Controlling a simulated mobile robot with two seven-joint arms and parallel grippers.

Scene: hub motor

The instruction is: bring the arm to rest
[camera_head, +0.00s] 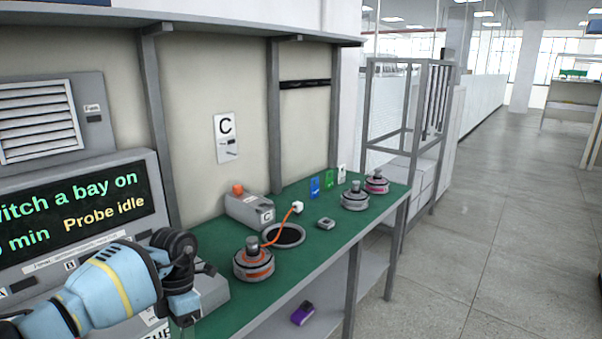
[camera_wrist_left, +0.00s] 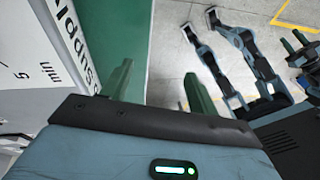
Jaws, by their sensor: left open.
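My left gripper (camera_head: 188,308) is at the lower left of the head view, low over the front left edge of the green bench, beside the console with the lit display. In the left wrist view its two green fingers (camera_wrist_left: 160,88) stand wide apart with nothing between them. The strip of green bench top (camera_wrist_left: 163,50) and the pale floor show beyond them. What appears to be my right gripper (camera_wrist_left: 297,44) shows as dark green finger tips at the right edge of the left wrist view; its opening is unclear.
A console (camera_head: 80,215) stands close left of my gripper. The floor at right is clear.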

